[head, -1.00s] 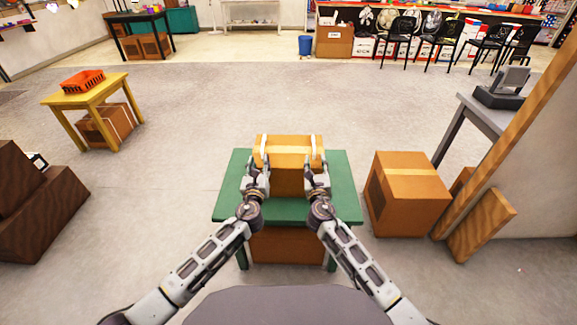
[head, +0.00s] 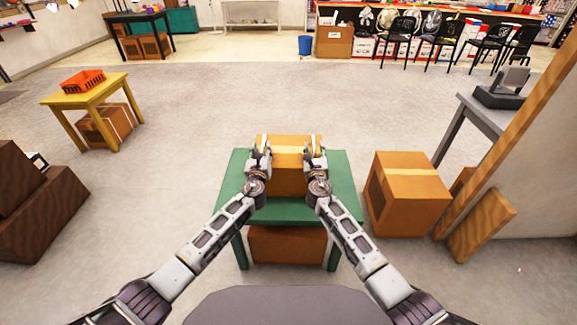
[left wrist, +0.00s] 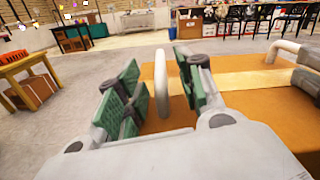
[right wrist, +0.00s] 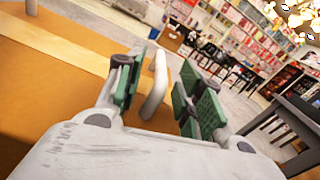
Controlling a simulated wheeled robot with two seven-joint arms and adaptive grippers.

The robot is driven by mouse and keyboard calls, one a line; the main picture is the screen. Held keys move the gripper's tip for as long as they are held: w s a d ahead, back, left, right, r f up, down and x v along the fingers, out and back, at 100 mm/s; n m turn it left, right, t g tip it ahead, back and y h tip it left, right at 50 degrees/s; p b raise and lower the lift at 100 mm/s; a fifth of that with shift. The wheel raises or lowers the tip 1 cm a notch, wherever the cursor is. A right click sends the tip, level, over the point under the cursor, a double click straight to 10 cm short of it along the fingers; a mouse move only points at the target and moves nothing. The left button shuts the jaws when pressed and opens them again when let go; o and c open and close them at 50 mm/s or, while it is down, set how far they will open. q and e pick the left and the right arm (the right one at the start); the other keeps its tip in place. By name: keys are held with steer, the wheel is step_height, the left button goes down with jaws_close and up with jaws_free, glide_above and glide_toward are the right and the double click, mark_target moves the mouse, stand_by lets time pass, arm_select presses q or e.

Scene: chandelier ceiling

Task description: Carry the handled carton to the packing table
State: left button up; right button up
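The handled carton (head: 290,182), brown with a pale tape strip, stands on the green table (head: 290,213) in front of me. It has a white upright handle at each side. My left gripper (head: 259,153) is at its left handle (left wrist: 160,85); in the left wrist view the fingers stand apart on either side of it. My right gripper (head: 315,153) is at its right handle (right wrist: 156,88), fingers also apart with the handle between them. Gaps show between pads and handles. Which table is the packing table I cannot tell.
A yellow table (head: 112,86) with an orange crate (head: 83,80) stands left. A grey table (head: 482,113) bearing a scale-like device (head: 500,92) is at right. A large box (head: 407,195) stands right of the green table. The middle floor is clear.

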arm_select(q)
steer(key=shift+w, duration=0.5)
arm_select(e)
steer(key=shift+w, duration=0.5)
arm_select(q)
jaws_close()
arm_select(e)
jaws_close()
arm_select(q)
steer(key=shift+r, duration=0.15)
